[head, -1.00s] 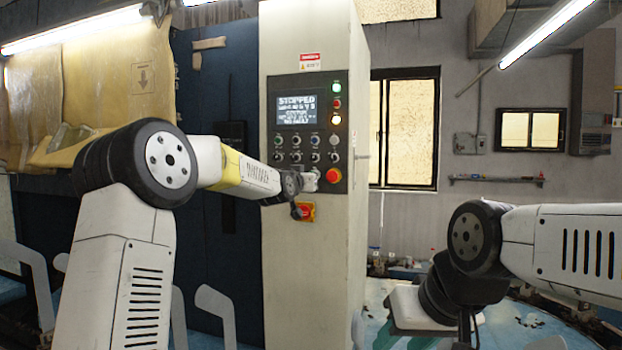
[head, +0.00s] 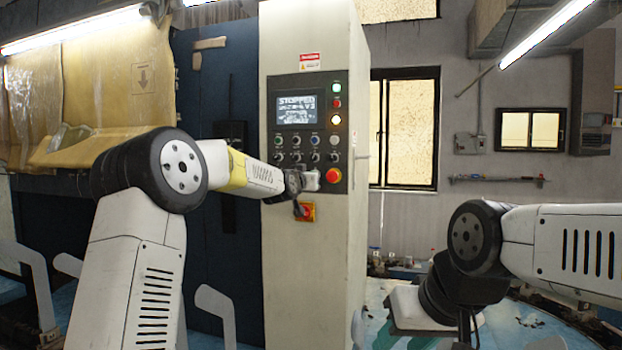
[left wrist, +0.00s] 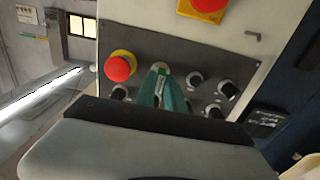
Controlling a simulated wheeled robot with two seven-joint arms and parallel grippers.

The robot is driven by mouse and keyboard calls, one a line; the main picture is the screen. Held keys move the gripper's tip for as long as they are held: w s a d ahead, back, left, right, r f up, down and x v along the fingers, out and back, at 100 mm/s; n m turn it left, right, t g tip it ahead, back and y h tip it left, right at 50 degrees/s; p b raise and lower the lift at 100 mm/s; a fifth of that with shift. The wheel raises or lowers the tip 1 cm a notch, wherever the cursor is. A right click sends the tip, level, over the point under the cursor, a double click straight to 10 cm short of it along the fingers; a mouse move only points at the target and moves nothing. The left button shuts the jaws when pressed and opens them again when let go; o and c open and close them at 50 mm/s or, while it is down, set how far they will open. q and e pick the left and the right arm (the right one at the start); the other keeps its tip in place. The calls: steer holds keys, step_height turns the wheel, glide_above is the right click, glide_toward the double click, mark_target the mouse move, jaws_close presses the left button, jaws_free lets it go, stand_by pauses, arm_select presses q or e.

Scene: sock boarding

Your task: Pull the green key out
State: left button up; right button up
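The control panel (head: 309,110) is on the front of a cream cabinet. My left gripper (head: 312,181) is at the panel's lower part, just left of the red mushroom button (head: 333,175). In the left wrist view, which shows the panel upside down, teal-green finger-like strips (left wrist: 172,97) reach to a pale round fitting (left wrist: 160,67) beside the red button (left wrist: 119,68). I cannot tell a separate green key from these strips, nor whether the gripper is closed on it. My right gripper is out of view.
Black knobs (left wrist: 228,89) sit close beside the strips in the left wrist view. A red-and-yellow rotary switch (head: 306,211) is just below the panel. The panel screen (head: 296,110) reads STOPPED. A blue wall or door (head: 225,80) stands left of the cabinet.

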arm_select(q)
steer(key=shift+w+d, duration=0.1)
steer(key=shift+w, duration=0.2)
steer(key=shift+s, duration=0.2)
jaws_close()
steer(key=shift+s, duration=0.15)
steer(key=shift+v, duration=2.1)
steer(key=v, duration=2)
